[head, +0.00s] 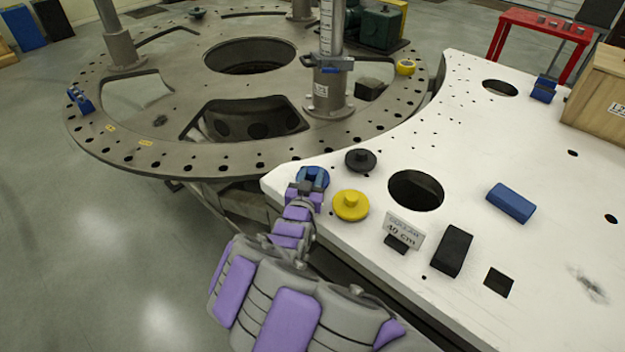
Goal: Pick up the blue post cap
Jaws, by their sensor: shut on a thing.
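The blue post cap (314,175) is a round blue disc near the left corner of the white table, in the head view. My gripper (308,186) reaches it from the near side and is shut on it; the fingers cover its near part. I cannot tell whether the cap still touches the table. A black cap (360,160) lies just right of and behind it. A yellow cap (351,205) with a raised knob lies to its right and nearer.
The white table (470,130) has a round hole (416,190), a sign (403,232), a black block (453,250) and a blue block (511,203). Behind left stands the large metal turret plate (180,75) with upright posts (328,60). A wooden box (600,95) sits far right.

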